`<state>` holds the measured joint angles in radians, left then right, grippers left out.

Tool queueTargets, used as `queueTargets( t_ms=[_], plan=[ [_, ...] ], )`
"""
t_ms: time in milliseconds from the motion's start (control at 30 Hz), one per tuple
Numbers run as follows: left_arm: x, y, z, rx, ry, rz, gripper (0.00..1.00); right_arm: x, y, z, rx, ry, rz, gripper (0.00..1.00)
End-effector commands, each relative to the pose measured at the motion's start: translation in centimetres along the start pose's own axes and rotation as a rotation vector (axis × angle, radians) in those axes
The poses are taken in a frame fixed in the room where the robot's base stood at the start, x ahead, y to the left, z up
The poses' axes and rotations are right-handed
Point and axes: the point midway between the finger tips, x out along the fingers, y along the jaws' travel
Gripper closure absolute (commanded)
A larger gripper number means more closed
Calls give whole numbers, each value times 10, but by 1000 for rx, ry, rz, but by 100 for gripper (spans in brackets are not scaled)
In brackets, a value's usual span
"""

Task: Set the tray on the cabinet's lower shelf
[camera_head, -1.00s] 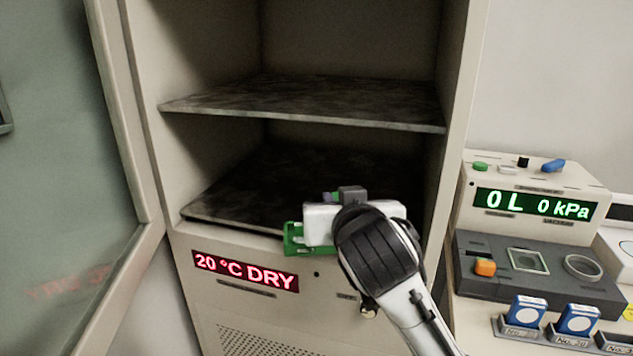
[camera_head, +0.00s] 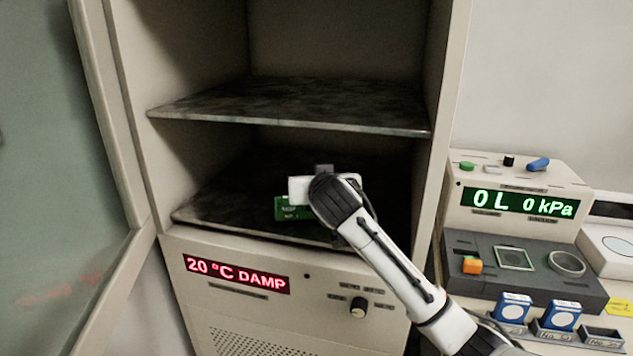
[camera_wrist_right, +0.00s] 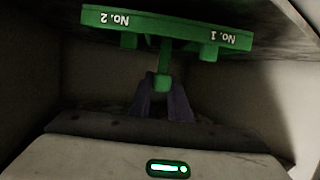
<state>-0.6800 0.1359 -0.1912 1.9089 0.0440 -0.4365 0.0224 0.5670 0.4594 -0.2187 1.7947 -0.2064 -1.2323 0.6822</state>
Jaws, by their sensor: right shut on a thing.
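The green tray (camera_head: 292,210) is inside the cabinet's lower compartment, over the front part of the dark lower shelf (camera_head: 205,208). Much of it is hidden behind my right gripper and arm. In the right wrist view the tray (camera_wrist_right: 165,27) shows its edge labelled "No. 2" and "No. 1". My right gripper (camera_wrist_right: 163,97) is shut on the tray's green handle tab. In the head view its white and black body (camera_head: 325,190) is past the shelf's front edge. I cannot tell whether the tray touches the shelf. My left gripper is not in view.
The upper shelf (camera_head: 300,103) is bare and lies above my right gripper. The glass cabinet door (camera_head: 60,180) stands open at left. The front display (camera_head: 237,273) reads "20 °C DAMP". An instrument bench (camera_head: 525,260) stands at right. The lower shelf's left part is clear.

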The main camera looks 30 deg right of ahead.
Motion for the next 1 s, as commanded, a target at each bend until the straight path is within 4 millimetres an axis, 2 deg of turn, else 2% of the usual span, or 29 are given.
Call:
queueTargets(
  t_ms=[100,300,333,433,767,867,1000],
  plan=[
    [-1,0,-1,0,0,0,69,3,1,8,-1,6,2,100],
    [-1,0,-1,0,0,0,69,3,1,8,1,7,1,100],
    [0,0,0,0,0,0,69,3,1,10,0,2,2,81],
    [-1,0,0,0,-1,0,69,3,1,10,0,2,1,65],
    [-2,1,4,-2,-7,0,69,1,0,10,0,2,1,64],
    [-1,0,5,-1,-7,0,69,-7,0,10,1,2,0,64],
    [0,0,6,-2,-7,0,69,-30,-1,11,2,3,-4,64]
  ],
)
